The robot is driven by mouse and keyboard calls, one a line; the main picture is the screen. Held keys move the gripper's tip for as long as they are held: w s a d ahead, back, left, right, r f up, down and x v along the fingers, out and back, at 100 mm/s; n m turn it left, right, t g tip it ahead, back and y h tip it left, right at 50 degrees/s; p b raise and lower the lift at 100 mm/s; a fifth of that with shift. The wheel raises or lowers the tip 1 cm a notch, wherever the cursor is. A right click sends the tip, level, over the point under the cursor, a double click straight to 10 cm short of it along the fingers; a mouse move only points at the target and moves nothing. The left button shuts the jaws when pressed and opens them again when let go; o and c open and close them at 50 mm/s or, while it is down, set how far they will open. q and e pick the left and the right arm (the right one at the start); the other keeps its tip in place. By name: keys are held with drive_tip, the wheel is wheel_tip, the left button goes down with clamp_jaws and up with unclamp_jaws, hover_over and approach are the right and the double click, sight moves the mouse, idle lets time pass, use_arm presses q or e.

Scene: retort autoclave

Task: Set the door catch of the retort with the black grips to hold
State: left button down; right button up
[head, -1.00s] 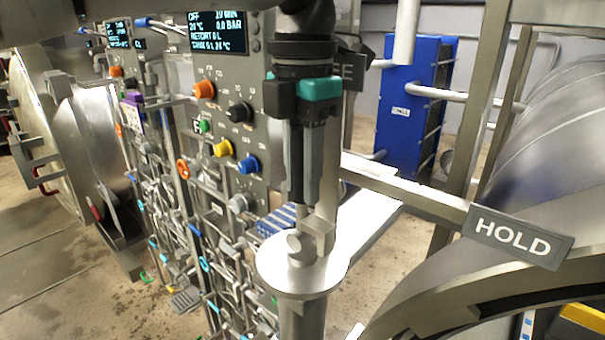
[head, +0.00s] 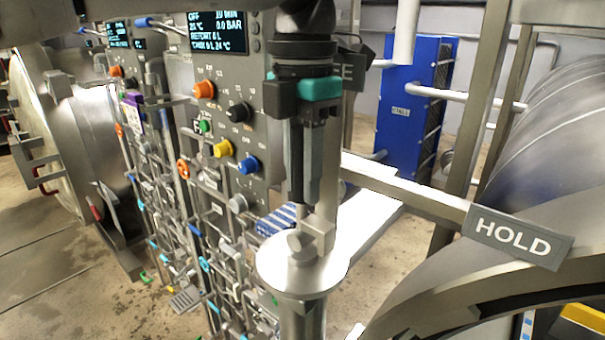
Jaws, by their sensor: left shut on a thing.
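The door catch is a steel lever (head: 319,232) on top of a round steel post (head: 302,275). My left gripper (head: 308,198) comes down from above and is shut on the upright part of the lever, with its fingers hiding part of it. A HOLD sign (head: 519,238) is fixed to the right of the post. My right gripper is not in view.
A grey control panel (head: 222,130) with coloured knobs and displays stands left of my gripper, with pipes and valves below. Another retort (head: 75,130) with red grips stands at far left. A blue plate unit (head: 410,105) stands behind. A steel rail runs behind the post.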

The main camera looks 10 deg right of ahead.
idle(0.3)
use_arm(q)
drive_tip(key=shift+s+d+f+t+y+b, duration=0.3)
drive_tip(key=shift+s+d+t+y+b, duration=0.25)
drive_tip(key=shift+s+t+y+b, duration=0.3)
drive_tip(key=shift+s+d+f+t+y+b, duration=0.25)
drive_tip(key=shift+s+d+t+y+b, duration=0.45)
drive_tip(key=shift+t, duration=0.3)
drive_tip(key=shift+s+d+f+t+y+b, duration=0.3)
drive_tip(key=shift+s+d+t+y+b, duration=0.25)
drive_tip(key=shift+t+b, duration=0.35)
drive_tip(key=shift+a, duration=0.1)
drive_tip(key=c, duration=0.7)
unclamp_jaws()
drive_tip(key=shift+o, duration=0.2)
drive_tip(key=shift+r, duration=0.15)
